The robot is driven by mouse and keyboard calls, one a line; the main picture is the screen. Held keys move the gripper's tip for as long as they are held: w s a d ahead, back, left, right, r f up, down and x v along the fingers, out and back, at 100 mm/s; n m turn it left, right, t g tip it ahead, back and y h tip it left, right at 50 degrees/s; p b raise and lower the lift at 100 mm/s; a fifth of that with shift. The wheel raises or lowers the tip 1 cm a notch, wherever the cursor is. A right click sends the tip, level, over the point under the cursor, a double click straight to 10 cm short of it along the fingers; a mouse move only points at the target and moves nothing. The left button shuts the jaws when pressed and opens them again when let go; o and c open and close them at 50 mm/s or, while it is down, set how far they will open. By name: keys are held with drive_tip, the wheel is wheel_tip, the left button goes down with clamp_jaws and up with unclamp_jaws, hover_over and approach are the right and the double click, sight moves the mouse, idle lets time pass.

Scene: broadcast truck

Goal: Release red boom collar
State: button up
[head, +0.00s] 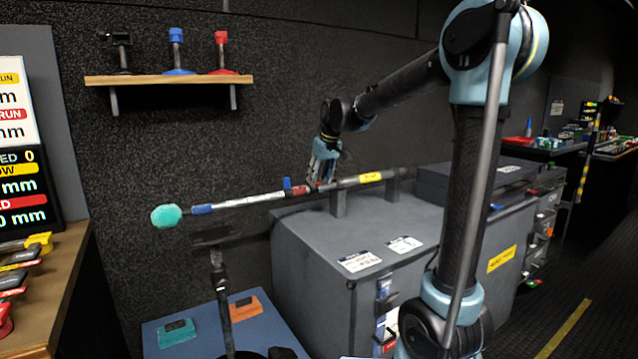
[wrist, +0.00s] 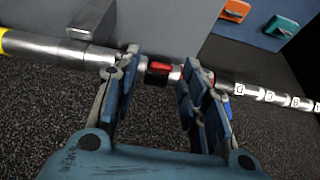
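A long boom pole (head: 248,200) lies across two posts on a grey cabinet, with a teal tip at its left end. My gripper (head: 318,180) is at the pole's middle, pointing down at it. In the wrist view my gripper (wrist: 160,75) is open, its two blue fingers overlapping the pole in the picture. A collar with a red part (wrist: 160,68) shows in the gap between them. More red (wrist: 211,78) shows beside the right finger, with a blue collar (wrist: 226,101) partly hidden behind it. In the head view the red collar (head: 298,190) is next to the blue collar (head: 287,184). Finger contact cannot be told.
The grey cabinet (head: 310,268) with its posts stands below my arm. A wooden shelf (head: 170,80) with black, blue and red stands is on the wall. A blue platform (head: 205,312) at lower left carries a teal and an orange block. A display board (head: 18,150) is far left.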

drive_tip(key=shift+x, duration=0.75)
drive_tip(key=shift+c, duration=0.2)
clamp_jaws()
drive_tip(key=shift+s, duration=0.1)
drive_tip(key=shift+s+d+f+t+y, duration=0.15)
drive_tip(key=shift+f+t+y, duration=0.2)
drive_tip(key=shift+t, duration=0.1)
drive_tip(key=shift+s+d+f+t+y, duration=0.1)
drive_tip(key=shift+s+f+t+y, duration=0.1)
drive_tip(key=shift+t+y, duration=0.2)
drive_tip(key=shift+o, duration=0.2)
unclamp_jaws()
